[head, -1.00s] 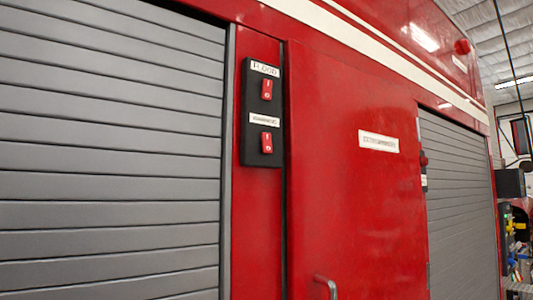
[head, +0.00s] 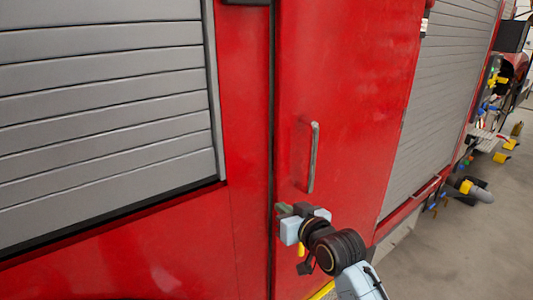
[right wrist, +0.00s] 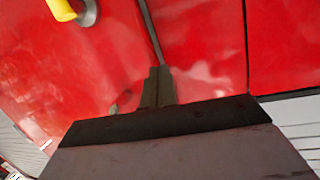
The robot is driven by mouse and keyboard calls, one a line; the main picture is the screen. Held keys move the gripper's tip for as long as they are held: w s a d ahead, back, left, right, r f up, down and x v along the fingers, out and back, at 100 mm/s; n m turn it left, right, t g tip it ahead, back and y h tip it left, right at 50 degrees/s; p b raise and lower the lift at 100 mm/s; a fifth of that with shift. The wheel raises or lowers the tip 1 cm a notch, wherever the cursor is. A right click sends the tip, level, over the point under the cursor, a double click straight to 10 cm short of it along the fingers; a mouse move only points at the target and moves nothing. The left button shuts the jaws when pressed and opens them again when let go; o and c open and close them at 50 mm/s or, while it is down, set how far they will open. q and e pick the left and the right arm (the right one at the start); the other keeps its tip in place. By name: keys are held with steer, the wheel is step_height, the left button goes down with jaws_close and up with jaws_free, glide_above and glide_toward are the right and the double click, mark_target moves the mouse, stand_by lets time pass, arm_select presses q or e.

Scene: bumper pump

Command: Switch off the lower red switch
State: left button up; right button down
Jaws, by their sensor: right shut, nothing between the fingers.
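The lower red switch is out of the frame now. Only the bottom edge of its black switch panel (head: 245,2) shows at the top of the head view. My right gripper (head: 283,209) is low in front of the red door, well below the panel, near the lower end of the door handle. In the right wrist view its fingers (right wrist: 158,86) are shut with nothing between them, pointing at the red bodywork near a dark seam. I cannot tell from these views how close they are to the surface. My left gripper is not in view.
A grey vertical handle (head: 313,157) stands out from the red door (head: 345,90). Grey roller shutters (head: 100,110) flank it on both sides. Clear floor (head: 450,250) lies at the right, with equipment beyond. A yellow and grey part (right wrist: 70,10) shows in the right wrist view.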

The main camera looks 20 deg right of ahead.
step_height(320, 180, up, 19)
steer(key=s+t+y, duration=0.1)
steer(key=t, duration=0.3)
steer(key=s+r+n+t+y, duration=0.1)
steer(key=s+r, duration=0.3)
steer(key=r, duration=0.3)
steer(key=s+r+n+t+y+p, duration=0.1)
steer(key=s+r+t+y, duration=0.1)
steer(key=r, duration=0.5)
steer(key=s+r+n+t+y+p, duration=0.1)
steer(key=s+r, duration=0.4)
steer(key=r, duration=0.2)
steer(key=shift+s+a+y, duration=0.3)
steer(key=shift+s+a, duration=0.05)
steer(key=w+f+p+x, duration=0.1)
steer(key=p+x, duration=0.3)
steer(key=x, duration=0.9)
steer(key=shift+a+f, duration=0.2)
steer(key=shift+f, duration=0.3)
steer(key=shift+w, duration=0.15)
